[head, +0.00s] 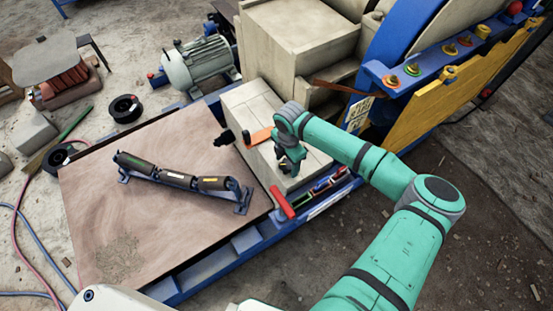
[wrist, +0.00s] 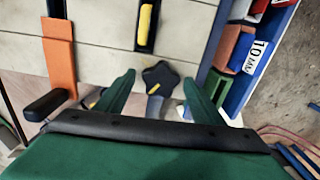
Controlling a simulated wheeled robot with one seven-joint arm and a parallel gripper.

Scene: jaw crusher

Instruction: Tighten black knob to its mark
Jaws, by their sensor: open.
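The black star-shaped knob (wrist: 160,75) shows in the wrist view, at the edge of the pale block (wrist: 100,65). A short yellow mark (wrist: 154,88) shows just below it, by a grey stem. My gripper (wrist: 159,79) is open, with one green finger on each side of the knob. I see a gap on both sides and cannot tell how near in depth the fingertips are. In the head view my gripper (head: 287,165) hangs over the pale block and hides the knob.
A yellow piece (wrist: 146,24) sits in a dark slot above the knob. An orange strip (wrist: 60,50) and a black handle (wrist: 45,105) lie left. A blue tray (wrist: 240,85) with coloured blocks is right. In the head view, a roller frame (head: 180,180) lies on the brown board (head: 110,230).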

